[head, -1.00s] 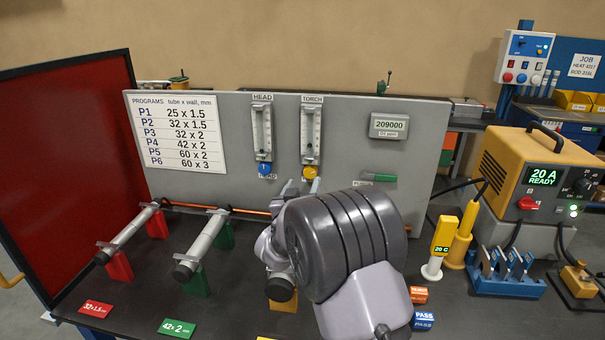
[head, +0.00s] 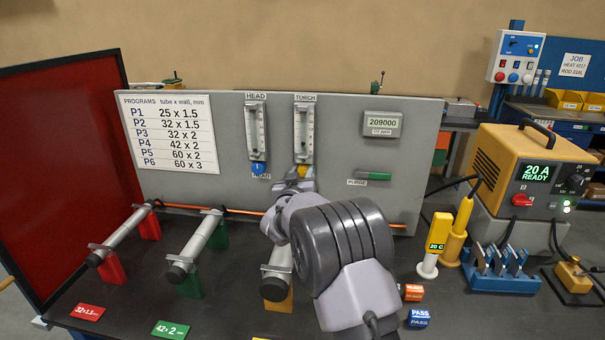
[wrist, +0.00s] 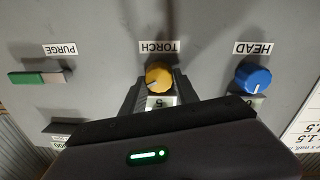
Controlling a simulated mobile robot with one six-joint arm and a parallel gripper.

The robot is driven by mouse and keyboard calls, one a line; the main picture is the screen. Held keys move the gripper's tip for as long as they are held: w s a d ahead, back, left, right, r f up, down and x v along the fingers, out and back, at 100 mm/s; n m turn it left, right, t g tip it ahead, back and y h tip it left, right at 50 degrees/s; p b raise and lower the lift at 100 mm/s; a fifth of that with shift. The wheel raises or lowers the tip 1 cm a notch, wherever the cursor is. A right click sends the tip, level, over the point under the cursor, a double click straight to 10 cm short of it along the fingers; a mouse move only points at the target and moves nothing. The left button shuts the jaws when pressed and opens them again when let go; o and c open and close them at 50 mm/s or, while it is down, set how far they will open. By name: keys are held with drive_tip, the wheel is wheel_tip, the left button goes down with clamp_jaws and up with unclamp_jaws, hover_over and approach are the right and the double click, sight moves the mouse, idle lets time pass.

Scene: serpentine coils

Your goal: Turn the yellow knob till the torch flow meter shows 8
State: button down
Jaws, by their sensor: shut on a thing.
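The yellow knob (wrist: 159,77) sits under the TORCH label on the grey panel; in the head view it shows (head: 303,171) just above my gripper. My gripper (head: 300,184) reaches up to the panel, and its fingers lie on both sides of the knob, shut on it. It also shows in the wrist view (wrist: 157,92), upside down. The torch flow meter (head: 304,132) is a clear vertical tube above the knob; its reading is too small to tell in the head view. A small plate with a 5 (wrist: 160,102) shows between the fingers.
The blue HEAD knob (head: 258,168) and its flow meter (head: 255,127) are to the left. A green purge switch (head: 373,176) and a display reading 209000 (head: 383,124) are to the right. An orange tube (head: 235,211) runs along the panel's foot.

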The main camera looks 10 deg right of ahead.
drive_tip(key=m+b, duration=0.1)
drive_tip(key=b, duration=0.1)
drive_tip(key=shift+f+m+b, duration=0.3)
drive_tip(key=shift+f+b, duration=0.05)
drive_tip(key=shift+b, duration=0.05)
drive_tip(key=shift+d+m+b, duration=0.1)
drive_tip(key=shift+m+b, duration=0.6)
drive_tip(key=shift+b, duration=0.05)
drive_tip(key=shift+r+m+b, duration=0.25)
drive_tip(key=shift+m+b, duration=0.15)
drive_tip(key=shift+m, duration=0.3)
drive_tip(key=shift+r, duration=0.1)
drive_tip(key=c, duration=0.9)
unclamp_jaws()
drive_tip(key=p+v, duration=0.1)
drive_tip(key=v, duration=0.7)
drive_tip(key=p+v, duration=0.1)
drive_tip(key=v, duration=0.8)
drive_tip(key=shift+s+r+p, duration=0.2)
drive_tip(key=shift+p, duration=0.1)
